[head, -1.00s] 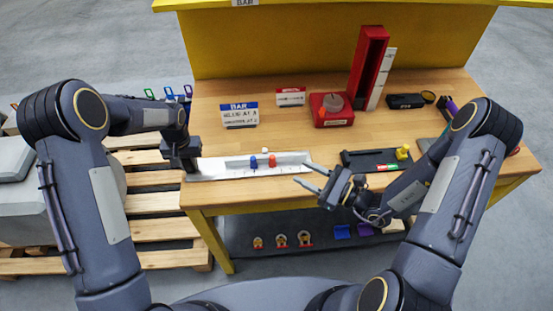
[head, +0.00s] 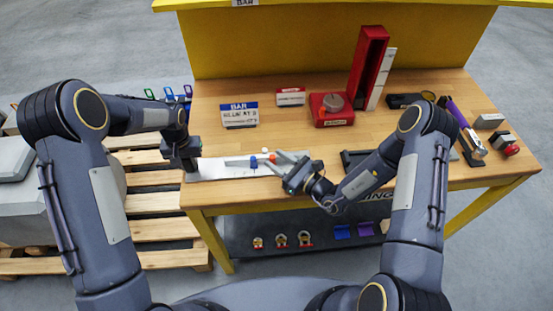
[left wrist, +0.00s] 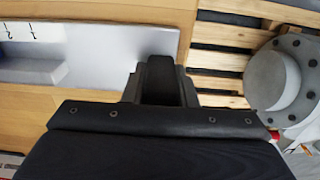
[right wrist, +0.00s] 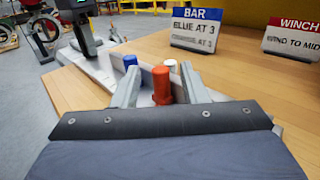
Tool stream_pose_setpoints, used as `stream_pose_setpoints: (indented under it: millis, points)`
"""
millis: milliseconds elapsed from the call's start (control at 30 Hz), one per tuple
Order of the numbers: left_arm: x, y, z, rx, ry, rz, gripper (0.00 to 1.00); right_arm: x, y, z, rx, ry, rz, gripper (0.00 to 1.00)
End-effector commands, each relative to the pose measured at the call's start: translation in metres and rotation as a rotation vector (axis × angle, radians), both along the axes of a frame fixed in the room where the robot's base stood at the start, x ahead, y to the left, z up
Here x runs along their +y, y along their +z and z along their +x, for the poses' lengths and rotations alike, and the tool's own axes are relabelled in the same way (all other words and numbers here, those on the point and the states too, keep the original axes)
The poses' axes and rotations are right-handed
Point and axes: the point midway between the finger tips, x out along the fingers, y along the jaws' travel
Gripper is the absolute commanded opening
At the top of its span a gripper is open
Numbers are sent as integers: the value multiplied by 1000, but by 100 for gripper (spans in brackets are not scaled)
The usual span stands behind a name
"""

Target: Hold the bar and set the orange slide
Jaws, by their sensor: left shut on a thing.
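The pale bar (head: 225,172) lies along the front edge of the table. My left gripper (head: 184,165) is shut on the bar's left end; it also shows in the left wrist view (left wrist: 160,80) over that end. The orange slide (right wrist: 162,86) stands upright on the bar, with the blue slide (right wrist: 130,62) to its left and beyond. My right gripper (right wrist: 160,88) is open, with one finger on each side of the orange slide. I cannot tell whether they touch it.
The BAR sign (right wrist: 197,30) stands behind the bar; its first line reads about "BLUE AT 3", the second is blurred. A WINCH sign (right wrist: 291,38) stands to its right. A red winch block (head: 331,110) and a dark tray (head: 358,158) are further right.

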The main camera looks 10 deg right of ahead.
Motion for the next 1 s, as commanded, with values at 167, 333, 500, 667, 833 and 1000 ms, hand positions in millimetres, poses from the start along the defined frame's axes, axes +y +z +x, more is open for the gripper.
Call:
stream_pose_setpoints:
  millis: [167,333,500,667,833,1000]
  points:
    - [-1,-7,-5,15,-1,-1,0,6,-1,6,0,-1,0,39]
    - [-1,-7,-5,15,-2,-1,0,6,-1,6,1,-1,1,39]
    - [-1,-7,-5,15,-2,-1,0,6,-1,6,1,-1,1,25]
    - [-1,-7,-5,15,-2,-1,0,6,-1,6,1,-1,1,4]
    - [-1,-7,-5,15,-2,0,0,6,-1,6,0,0,0,0]
    - [-1,-7,-5,15,-1,0,0,-1,-1,6,0,-3,0,0]
